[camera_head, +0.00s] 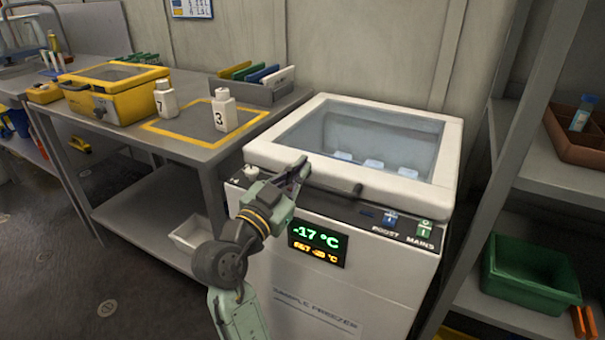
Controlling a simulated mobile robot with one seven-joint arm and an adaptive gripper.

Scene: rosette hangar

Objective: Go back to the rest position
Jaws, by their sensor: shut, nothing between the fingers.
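My arm reaches up from the bottom of the head view. My gripper (300,172) is shut and empty, at the front left edge of the sample freezer (365,285). It is close to the white lid (278,157) and left of the dark lid handle (350,190); I cannot tell whether it touches the lid. The lid looks closed, and several pale items show dimly through its glass. The display (317,243) reads -17 °C. The boost switch (390,217) and mains switch (425,229) are on the front panel.
Left is a metal table (190,153) with white bottles 7 (166,101) and 3 (224,112), a yellow case (115,95) and a grey file holder (262,94). Right are shelves (550,165) with a green bin (527,278) and a brown tray (575,140). Floor is open at lower left.

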